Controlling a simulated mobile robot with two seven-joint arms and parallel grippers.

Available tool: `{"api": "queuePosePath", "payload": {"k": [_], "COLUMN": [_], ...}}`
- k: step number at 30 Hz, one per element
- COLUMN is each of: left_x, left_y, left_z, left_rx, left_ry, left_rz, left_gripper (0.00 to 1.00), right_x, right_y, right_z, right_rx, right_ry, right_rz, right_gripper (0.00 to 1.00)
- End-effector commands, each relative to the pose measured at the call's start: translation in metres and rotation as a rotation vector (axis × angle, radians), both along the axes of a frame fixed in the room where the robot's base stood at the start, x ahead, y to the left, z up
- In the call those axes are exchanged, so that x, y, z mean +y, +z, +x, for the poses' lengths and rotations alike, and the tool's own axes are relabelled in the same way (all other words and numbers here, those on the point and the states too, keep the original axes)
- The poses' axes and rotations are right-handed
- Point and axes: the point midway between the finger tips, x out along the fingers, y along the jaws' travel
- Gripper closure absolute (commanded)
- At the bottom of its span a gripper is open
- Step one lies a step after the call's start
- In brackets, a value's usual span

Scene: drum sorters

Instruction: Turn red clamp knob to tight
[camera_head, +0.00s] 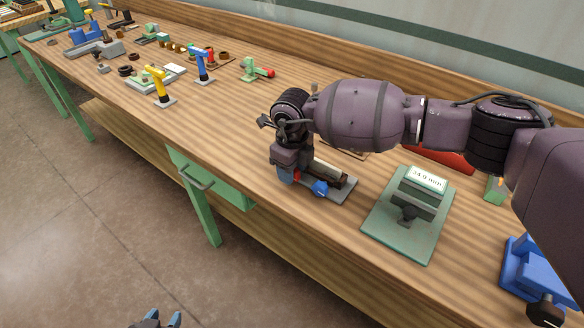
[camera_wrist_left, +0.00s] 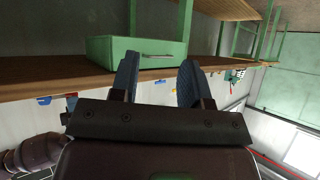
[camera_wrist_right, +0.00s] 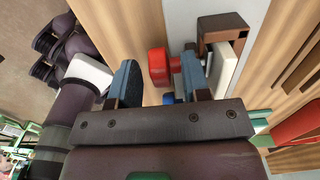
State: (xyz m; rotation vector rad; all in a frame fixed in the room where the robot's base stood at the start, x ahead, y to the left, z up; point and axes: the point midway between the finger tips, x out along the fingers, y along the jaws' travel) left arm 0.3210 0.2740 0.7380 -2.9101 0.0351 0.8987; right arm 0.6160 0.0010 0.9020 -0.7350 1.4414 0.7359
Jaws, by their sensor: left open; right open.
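The red clamp knob (camera_wrist_right: 158,67) shows in the right wrist view as a round red piece on a clamp with a grey base plate (camera_head: 341,192). My right gripper (camera_wrist_right: 160,72) is open, with its blue fingers on either side of the red knob; I cannot tell whether they touch it. In the head view my right gripper (camera_head: 289,177) hangs at the clamp's left end and hides most of the knob. A blue knob (camera_head: 320,188) sits on the clamp's front side. My left gripper (camera_head: 162,320) is open and empty, low in front of the bench (camera_wrist_left: 158,85).
A green fixture with a display (camera_head: 427,178) stands right of the clamp, with a blue device (camera_head: 535,275) beyond it. A green drawer (camera_head: 208,181) hangs under the bench edge. Yellow (camera_head: 157,85) and blue (camera_head: 200,65) tools stand further left. Bare wood lies between.

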Motion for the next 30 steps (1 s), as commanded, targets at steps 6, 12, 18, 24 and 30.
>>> {"api": "queuePosePath", "payload": {"k": [6, 12, 18, 24, 30], "left_x": [0.0, 0.0, 0.0, 0.001, 0.002], "left_y": [-0.002, -0.003, 0.001, 0.009, 0.015], "left_z": [-0.001, -0.001, 0.0, 0.001, -0.001], "left_rx": [0.005, 0.007, 0.002, -0.006, -0.006], "left_ry": [0.0, 0.001, 0.0, 0.001, 0.005], "left_rz": [0.0, 0.0, 0.0, 0.001, 0.001], "left_gripper": [0.57, 0.57, 0.57, 0.57, 0.57], "right_x": [0.0, 0.0, -0.001, -0.002, -0.005], "right_y": [0.0, 0.0, 0.002, 0.004, 0.003], "right_z": [0.0, 0.0, 0.0, -0.001, -0.003], "right_rx": [0.0, 0.0, -0.014, -0.069, -0.153], "right_ry": [0.0, 0.0, 0.0, -0.001, -0.002], "right_rz": [0.0, 0.0, 0.018, 0.092, 0.211], "right_gripper": [0.81, 1.0, 1.0, 1.0, 1.0]}}
